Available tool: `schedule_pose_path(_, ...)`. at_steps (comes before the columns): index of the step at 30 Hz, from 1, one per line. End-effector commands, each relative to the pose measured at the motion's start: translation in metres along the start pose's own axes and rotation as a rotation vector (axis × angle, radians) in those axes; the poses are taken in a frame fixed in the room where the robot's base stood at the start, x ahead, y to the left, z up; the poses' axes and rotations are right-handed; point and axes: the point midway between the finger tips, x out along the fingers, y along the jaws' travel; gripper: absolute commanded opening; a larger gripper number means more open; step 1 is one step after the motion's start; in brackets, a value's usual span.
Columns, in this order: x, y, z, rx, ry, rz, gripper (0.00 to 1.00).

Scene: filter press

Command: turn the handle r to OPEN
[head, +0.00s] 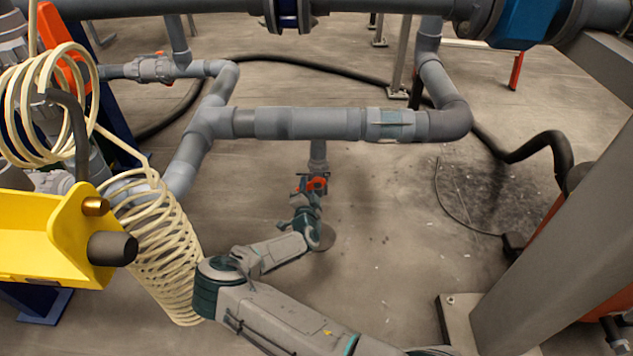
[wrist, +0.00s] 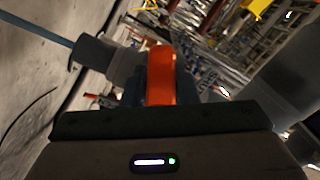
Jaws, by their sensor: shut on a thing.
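The red-orange handle (head: 318,183) sits on a valve low on a short vertical grey pipe, below the horizontal pipe run, in the middle of the head view. My gripper (head: 308,188) is at the handle and shut on it. In the wrist view the orange handle (wrist: 160,74) stands up close in front of the gripper's dark edge, with the grey valve body and pipe behind it. The fingertips are mostly hidden in both views. I cannot read any OPEN mark on the valve.
A grey horizontal pipe (head: 300,123) runs just above my gripper. A coiled cream hose (head: 160,245) and a yellow bracket (head: 50,240) stand at the left. A grey post (head: 560,225) rises at the right.

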Motion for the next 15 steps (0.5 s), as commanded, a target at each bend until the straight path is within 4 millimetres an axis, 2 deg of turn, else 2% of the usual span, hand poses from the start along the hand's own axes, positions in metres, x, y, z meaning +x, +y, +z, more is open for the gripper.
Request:
schedule_pose_path(1,-0.001,0.008,-0.002,-0.043,0.003,0.011,0.0)
schedule_pose_path(5,-0.001,0.013,-0.004,-0.115,0.005,0.016,0.0)
schedule_pose_path(10,0.0,0.023,-0.009,-0.312,0.008,0.021,0.0)
schedule_pose_path(15,0.001,0.029,-0.015,-0.422,0.014,0.027,0.01)
